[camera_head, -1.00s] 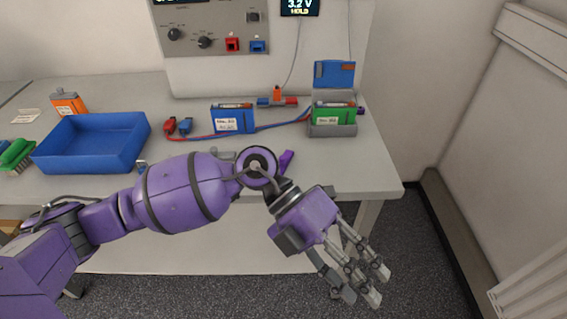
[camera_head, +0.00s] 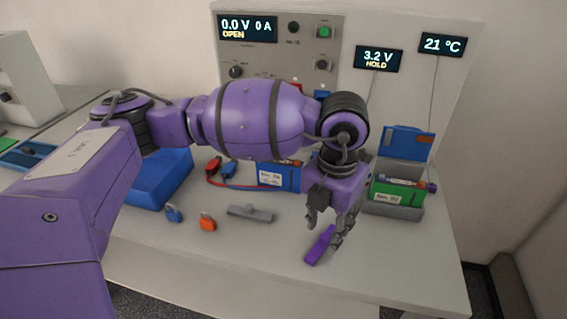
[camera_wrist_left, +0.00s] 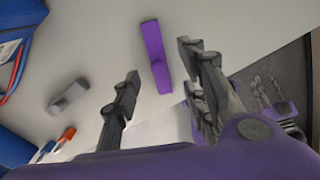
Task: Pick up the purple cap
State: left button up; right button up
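The purple cap (camera_head: 320,246) is a long narrow piece lying on the bench top near the front edge. It also shows in the left wrist view (camera_wrist_left: 157,60), just beyond and between the fingertips. My left gripper (camera_head: 328,222) points down over the cap, with a finger overlapping its upper end in the head view. In the wrist view its fingers (camera_wrist_left: 160,72) are spread apart with nothing between them. I cannot tell whether any finger touches the cap. A grey and purple gripper, seemingly my right one (camera_wrist_left: 272,97), shows small over the floor in the wrist view.
A grey bar-shaped piece (camera_head: 250,213), an orange padlock (camera_head: 208,223) and a blue padlock (camera_head: 174,214) lie left of the cap. A blue battery box (camera_head: 270,176) and a green one (camera_head: 398,193) in a grey holder stand behind. Bench around the cap is clear.

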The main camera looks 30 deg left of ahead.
aim_at(324, 236)
pick_arm(q)
notch_tip(324, 236, down, 4)
jog(key=shift+a+f, duration=0.1)
jog(key=c, duration=0.9)
pick_arm(e)
jog(key=shift+w+a+r, duration=0.1)
jog(key=shift+w+r, duration=0.4)
jog(key=shift+w, duration=0.4)
pick_arm(q)
jog(key=shift+w, duration=0.1)
jog(key=shift+c, duration=0.2)
